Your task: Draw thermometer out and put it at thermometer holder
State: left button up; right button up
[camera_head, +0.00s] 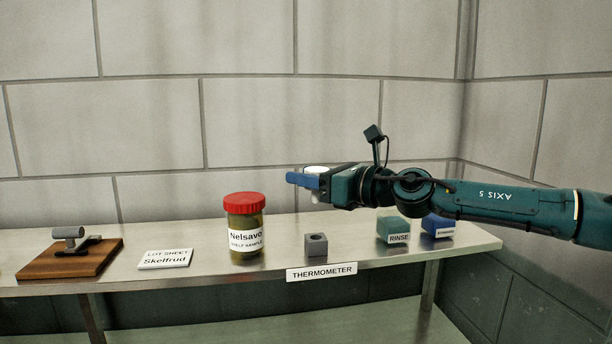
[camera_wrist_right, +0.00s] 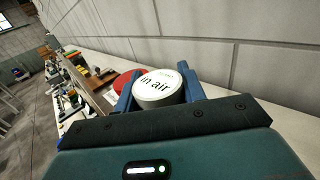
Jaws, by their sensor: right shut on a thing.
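My right gripper (camera_head: 300,180) is shut on the thermometer (camera_head: 316,170), whose white round head shows above and a little below the blue fingers. In the right wrist view the white head (camera_wrist_right: 157,88) sits between the two fingers (camera_wrist_right: 158,92) and reads "in air". I cannot make out a stem. The thermometer holder (camera_head: 316,245), a small grey block with a round hole on top, stands on the shelf beneath the gripper, apart from it. The hole looks empty. My left gripper is not in view.
A red-lidded "Nelsavo" jar (camera_head: 245,228) stands left of the holder. A "Lot sheet" card (camera_head: 165,259) and a wooden board (camera_head: 60,262) with a metal fitting lie further left. A green "Rinse" block (camera_head: 392,230) and a blue block (camera_head: 438,226) stand right.

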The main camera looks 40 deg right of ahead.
jog(key=shift+w+f+b, duration=0.1)
jog(key=shift+f+b, duration=0.9)
notch_tip(320, 180, down, 2)
jog(key=shift+f+b, duration=0.2)
jog(key=shift+b, duration=1)
jog(key=shift+f+b, duration=0.7)
pick_arm(q)
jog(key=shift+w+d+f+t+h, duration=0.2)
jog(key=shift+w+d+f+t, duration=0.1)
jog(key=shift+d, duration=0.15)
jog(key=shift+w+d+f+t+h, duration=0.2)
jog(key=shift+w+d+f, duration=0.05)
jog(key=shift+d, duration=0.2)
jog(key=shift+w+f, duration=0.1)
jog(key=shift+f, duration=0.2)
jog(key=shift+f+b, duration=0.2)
jog(key=shift+b, duration=0.2)
pick_arm(e)
jog(key=shift+f, duration=0.25)
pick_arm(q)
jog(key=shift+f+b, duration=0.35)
pick_arm(e)
jog(key=shift+f, duration=0.3)
